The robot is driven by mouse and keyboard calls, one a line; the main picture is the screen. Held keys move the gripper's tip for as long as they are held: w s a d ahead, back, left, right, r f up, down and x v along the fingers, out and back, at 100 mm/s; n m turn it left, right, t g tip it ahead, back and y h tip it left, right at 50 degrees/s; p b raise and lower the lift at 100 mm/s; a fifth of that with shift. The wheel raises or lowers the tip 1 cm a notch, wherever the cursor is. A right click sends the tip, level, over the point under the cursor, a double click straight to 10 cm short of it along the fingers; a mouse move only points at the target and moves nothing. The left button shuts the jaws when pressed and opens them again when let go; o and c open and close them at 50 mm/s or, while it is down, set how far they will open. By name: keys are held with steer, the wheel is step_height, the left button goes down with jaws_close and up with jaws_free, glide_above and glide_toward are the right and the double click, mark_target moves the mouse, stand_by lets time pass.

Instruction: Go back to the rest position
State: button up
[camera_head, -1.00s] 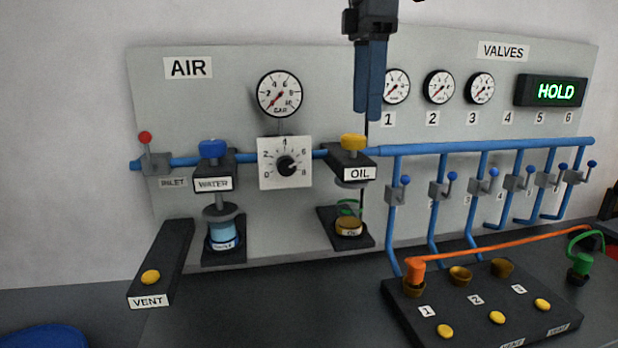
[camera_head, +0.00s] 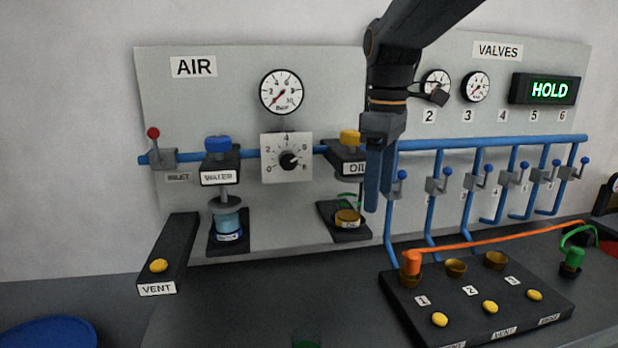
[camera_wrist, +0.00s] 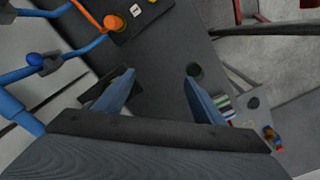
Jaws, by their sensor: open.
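My gripper (camera_head: 379,182) hangs fingers-down in front of the panel, just right of the OIL unit (camera_head: 351,165), and hides gauge 1. In the wrist view my gripper (camera_wrist: 158,78) is open, with its two blue fingers apart and nothing between them. An orange plug (camera_head: 411,262) stands at socket 1 of the black block (camera_head: 480,325), with an orange hose (camera_head: 490,243) running to the right. The orange plug also shows at the top of the wrist view (camera_wrist: 113,22).
The panel (camera_head: 250,120) carries a WATER unit (camera_head: 220,178), a dial (camera_head: 287,158), gauges and a row of blue-handled valves (camera_head: 438,180). The display (camera_head: 548,90) reads HOLD. A green plug (camera_head: 572,258) is at the right. The bench front (camera_head: 270,290) is mostly clear.

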steer(key=s+d+f+m, duration=0.3)
steer(key=s+f+m, duration=0.3)
steer(key=f, duration=0.6)
steer(key=s+d+f+m, duration=0.3)
steer(key=s+f+m, duration=0.2)
steer(key=s+f, duration=0.4)
step_height(320, 180, down, 3)
steer(key=shift+r+m, duration=0.1)
steer(key=shift+m, duration=0.3)
